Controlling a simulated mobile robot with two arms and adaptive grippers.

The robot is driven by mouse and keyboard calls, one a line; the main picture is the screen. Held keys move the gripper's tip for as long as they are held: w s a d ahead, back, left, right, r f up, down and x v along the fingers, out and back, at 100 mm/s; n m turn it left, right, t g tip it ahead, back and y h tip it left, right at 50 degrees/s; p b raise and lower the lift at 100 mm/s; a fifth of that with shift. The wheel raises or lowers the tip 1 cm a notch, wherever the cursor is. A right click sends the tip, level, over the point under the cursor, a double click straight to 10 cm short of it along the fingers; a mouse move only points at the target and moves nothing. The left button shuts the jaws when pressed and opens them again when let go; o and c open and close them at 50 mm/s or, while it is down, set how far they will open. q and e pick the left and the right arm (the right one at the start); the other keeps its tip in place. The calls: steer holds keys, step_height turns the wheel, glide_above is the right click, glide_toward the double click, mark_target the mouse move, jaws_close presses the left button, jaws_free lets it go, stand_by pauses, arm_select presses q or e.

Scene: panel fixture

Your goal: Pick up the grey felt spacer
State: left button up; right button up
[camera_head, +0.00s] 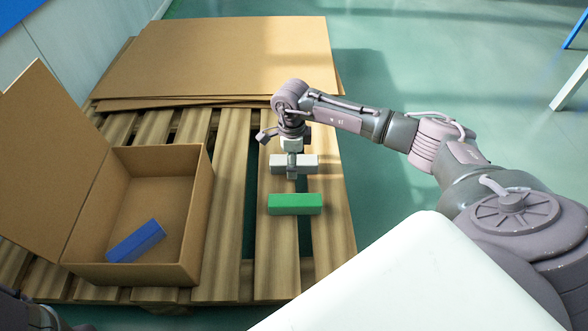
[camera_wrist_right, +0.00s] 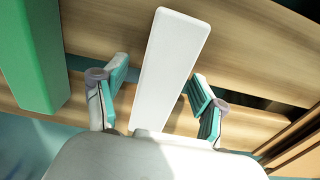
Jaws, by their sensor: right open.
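The grey felt spacer (camera_head: 309,164) is a pale, whitish-grey block lying on the wooden pallet. In the right wrist view the spacer (camera_wrist_right: 170,65) runs lengthwise between the two fingers. My right gripper (camera_head: 291,173) points down over the spacer and hides part of its left half. In the wrist view the right gripper (camera_wrist_right: 160,80) is open, with one teal-padded finger on each side of the spacer and gaps visible beside it. My left gripper is not in view.
A green block (camera_head: 295,204) lies just in front of the spacer; it also shows in the wrist view (camera_wrist_right: 30,55). An open cardboard box (camera_head: 190,205) holding a blue block (camera_head: 136,241) stands left. Flat cardboard sheets (camera_head: 220,55) cover the back of the slatted pallet (camera_head: 230,180).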

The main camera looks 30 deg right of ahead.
steer(key=c, duration=0.9)
steer(key=shift+c, duration=0.2)
steer(key=shift+r, duration=0.15)
